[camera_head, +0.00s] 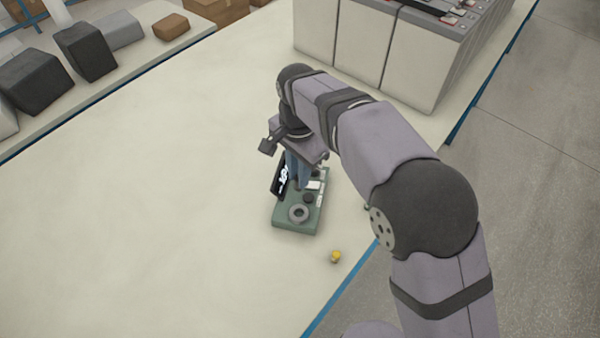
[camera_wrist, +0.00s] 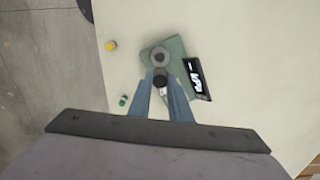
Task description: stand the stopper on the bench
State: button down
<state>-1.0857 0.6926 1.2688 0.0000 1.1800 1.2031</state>
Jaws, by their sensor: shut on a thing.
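The stopper looks to be the small dark round piece (camera_wrist: 160,81) between my fingertips in the wrist view. My gripper (camera_wrist: 161,84) points down and is shut on it. In the head view my gripper's blue fingers (camera_head: 301,182) reach down over a green device (camera_head: 285,222) on the bench, and a dark round piece (camera_head: 308,198) shows at their tips. I cannot tell whether the stopper touches the device. The pale bench (camera_head: 180,200) lies around the device.
A small green piece (camera_wrist: 123,100) lies nearby. Large pale battery blocks (camera_head: 390,50) stand behind. The bench to the left is clear.

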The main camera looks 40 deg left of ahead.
jog(key=shift+w+d+f, duration=0.15)
jog(key=shift+w+f, duration=0.05)
jog(key=shift+w, duration=0.1)
jog(key=w+d+f+m+b, duration=0.35)
jog(key=w+d+b, duration=0.4)
jog(key=d, duration=0.45)
jog(key=shift+s+d+f+n+p, duration=0.1)
jog(key=shift+d+f+n+p, duration=0.35)
jog(key=shift+f, duration=2.05)
jog(key=shift+s+d+f+n+p, duration=0.15)
jog(key=shift+f+n+p, duration=0.45)
jog(key=shift+f, duration=1.85)
jog(key=shift+d+f+n+p, duration=0.3)
jog(key=shift+f+p, duration=0.45)
jog(key=shift+f, duration=1.75)
jog(key=shift+f, duration=0.1)
